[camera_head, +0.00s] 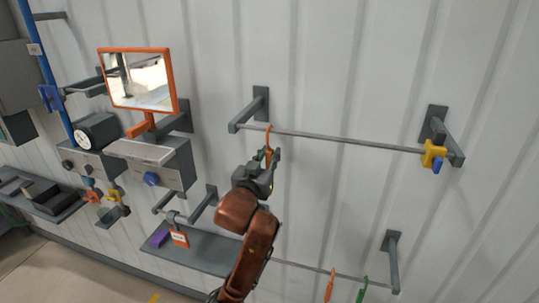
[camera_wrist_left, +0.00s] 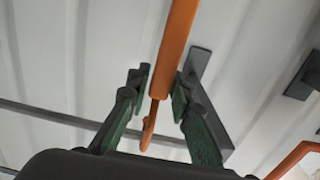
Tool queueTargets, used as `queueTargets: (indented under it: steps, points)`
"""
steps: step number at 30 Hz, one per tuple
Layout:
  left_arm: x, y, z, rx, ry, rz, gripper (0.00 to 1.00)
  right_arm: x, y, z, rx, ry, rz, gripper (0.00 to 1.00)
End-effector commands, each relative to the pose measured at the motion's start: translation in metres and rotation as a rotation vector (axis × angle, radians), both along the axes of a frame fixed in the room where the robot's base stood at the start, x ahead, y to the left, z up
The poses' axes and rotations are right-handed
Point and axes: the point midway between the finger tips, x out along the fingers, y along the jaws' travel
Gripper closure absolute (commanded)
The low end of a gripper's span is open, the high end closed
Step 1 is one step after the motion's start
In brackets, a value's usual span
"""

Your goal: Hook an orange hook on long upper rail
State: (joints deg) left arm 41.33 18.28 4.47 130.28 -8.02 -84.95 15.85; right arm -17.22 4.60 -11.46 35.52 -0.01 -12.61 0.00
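An orange hook (camera_head: 268,140) stands upright at the long upper rail (camera_head: 335,138), close to its left end. Its curved top is at the rail's line; whether it bears on the rail I cannot tell. My left gripper (camera_head: 265,160) is just below the rail, its fingers closed in around the hook's shaft. In the left wrist view the orange hook (camera_wrist_left: 173,50) runs between the green-padded fingers (camera_wrist_left: 162,85), and its thin bent end crosses near the rail (camera_wrist_left: 60,115). My right gripper is in neither view.
A yellow clamp with a blue knob (camera_head: 433,155) sits at the rail's right end. An orange-framed mirror (camera_head: 140,80) and grey boxes are at the left. Below, an orange hook (camera_head: 330,285) and a green hook (camera_head: 362,290) hang on a lower rail. The rail's middle is clear.

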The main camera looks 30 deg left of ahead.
Motion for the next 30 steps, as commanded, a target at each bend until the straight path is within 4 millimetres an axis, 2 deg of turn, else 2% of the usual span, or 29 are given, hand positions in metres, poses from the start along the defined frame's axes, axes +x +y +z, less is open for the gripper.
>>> queueTargets:
  steps: [6,15,17,27,30]
  points:
    - [0.0,0.0,0.0,0.0,0.0,0.0,0.65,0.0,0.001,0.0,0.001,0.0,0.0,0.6]
    - [-0.003,-0.001,0.0,0.0,0.0,0.0,0.65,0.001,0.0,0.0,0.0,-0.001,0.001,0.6]
    - [-0.009,-0.002,0.0,0.0,-0.001,0.0,0.65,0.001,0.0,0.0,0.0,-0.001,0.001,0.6]
    - [-0.06,-0.014,0.0,-0.001,-0.002,-0.001,0.65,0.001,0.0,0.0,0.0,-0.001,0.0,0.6]
    - [-0.069,-0.016,0.0,-0.001,0.0,-0.001,0.65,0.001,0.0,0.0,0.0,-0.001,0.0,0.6]
